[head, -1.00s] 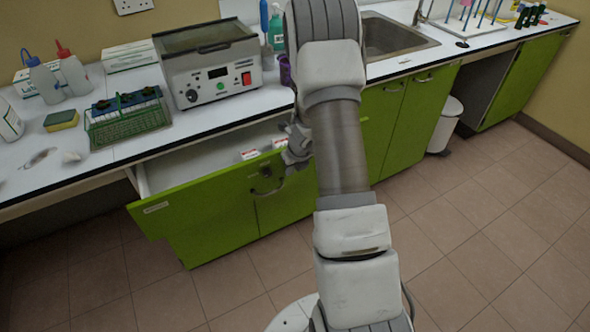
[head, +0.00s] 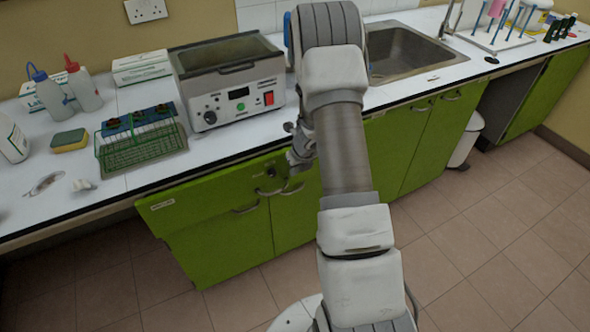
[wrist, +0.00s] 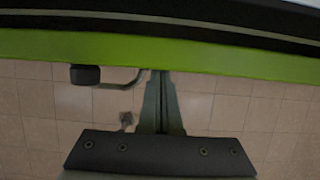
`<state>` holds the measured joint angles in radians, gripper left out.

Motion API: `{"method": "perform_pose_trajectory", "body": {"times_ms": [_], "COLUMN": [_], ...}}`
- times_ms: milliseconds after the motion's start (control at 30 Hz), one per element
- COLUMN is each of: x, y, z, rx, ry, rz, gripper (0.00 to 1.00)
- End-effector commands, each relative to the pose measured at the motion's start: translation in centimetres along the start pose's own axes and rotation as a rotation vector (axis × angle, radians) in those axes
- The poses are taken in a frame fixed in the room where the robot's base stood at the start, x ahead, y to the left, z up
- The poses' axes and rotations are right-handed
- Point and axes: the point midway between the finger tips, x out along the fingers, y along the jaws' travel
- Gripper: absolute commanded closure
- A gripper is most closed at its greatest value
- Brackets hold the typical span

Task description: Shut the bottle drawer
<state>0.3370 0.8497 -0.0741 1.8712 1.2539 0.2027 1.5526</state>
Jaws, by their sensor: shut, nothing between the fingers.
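The bottle drawer (head: 195,197) is the green front with a small label, under the worktop to the left of my arm. In the head view its top edge lies close under the worktop edge, and no drawer inside shows. I cannot tell if a small gap is left. In the wrist view its green face (wrist: 230,57) runs across the top, below the dark worktop edge. My gripper (wrist: 163,73) is shut and empty, with its fingertips at the lower edge of that green band. A curved handle (wrist: 120,83) is just left of the fingers. My arm partly hides the gripper in the head view.
On the worktop stand a grey heated bath (head: 235,85), a green rack (head: 140,140), a sponge (head: 70,141) and wash bottles (head: 82,85). A sink (head: 405,55) is behind my arm.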

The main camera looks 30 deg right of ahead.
Motion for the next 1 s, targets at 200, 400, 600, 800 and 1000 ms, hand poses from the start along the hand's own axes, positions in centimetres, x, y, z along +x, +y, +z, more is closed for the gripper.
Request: {"method": "perform_pose_trajectory", "body": {"times_ms": [200,400,600,800,1000], "x": [-0.01,-0.01,-0.01,-0.03,-0.12], "y": [-0.01,-0.01,-0.01,-0.17,-0.73], "z": [0.01,0.02,0.01,-0.09,-0.41], "rx": [0.0,0.0,0.0,0.0,-0.001], "ry": [0.0,0.0,0.0,0.0,0.0], "rz": [0.0,0.0,0.0,0.0,-0.001], "gripper": [1.0,1.0,1.0,1.0,1.0]}}
